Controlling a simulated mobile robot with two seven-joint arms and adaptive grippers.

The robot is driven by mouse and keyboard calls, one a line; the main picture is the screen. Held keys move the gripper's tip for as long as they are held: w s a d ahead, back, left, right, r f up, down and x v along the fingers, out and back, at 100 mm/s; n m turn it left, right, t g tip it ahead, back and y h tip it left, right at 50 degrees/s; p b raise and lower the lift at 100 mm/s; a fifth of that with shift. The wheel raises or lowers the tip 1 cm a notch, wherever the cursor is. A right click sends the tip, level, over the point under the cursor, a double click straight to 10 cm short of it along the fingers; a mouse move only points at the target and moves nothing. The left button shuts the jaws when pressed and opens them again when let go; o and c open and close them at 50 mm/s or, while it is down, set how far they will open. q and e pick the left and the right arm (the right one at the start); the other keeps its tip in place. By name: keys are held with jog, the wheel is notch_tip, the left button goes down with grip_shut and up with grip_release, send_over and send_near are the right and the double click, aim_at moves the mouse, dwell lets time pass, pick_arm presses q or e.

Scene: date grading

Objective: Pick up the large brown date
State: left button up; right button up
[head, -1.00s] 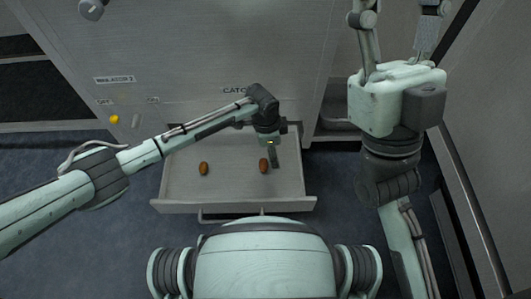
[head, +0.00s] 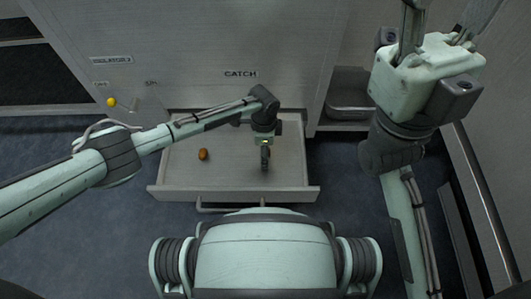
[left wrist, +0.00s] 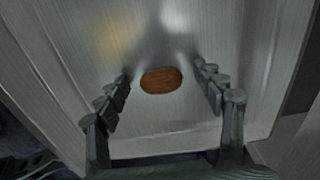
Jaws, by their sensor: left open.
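A brown oval date (left wrist: 161,80) lies on the drawer floor in the left wrist view, centred between the fingers of my left gripper (left wrist: 163,73). The fingers are apart, with a gap on each side of the date. In the head view my left gripper (head: 265,158) points down into the right half of the drawer and hides this date. A second, orange-brown date (head: 203,154) lies to its left in the same drawer. My right gripper (head: 442,22) is raised at the top right, its fingertips cut off by the frame edge.
The pulled-out grey drawer (head: 180,183) has low walls and a front handle (head: 245,207). Behind it stands a cabinet front (head: 200,60) marked CATCH, with a yellow knob (head: 111,102) at left. The drawer floor between the dates is clear.

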pick_arm(q)
jog(key=shift+c, duration=0.2)
jog(key=c, duration=0.9)
jog(key=shift+o, duration=0.2)
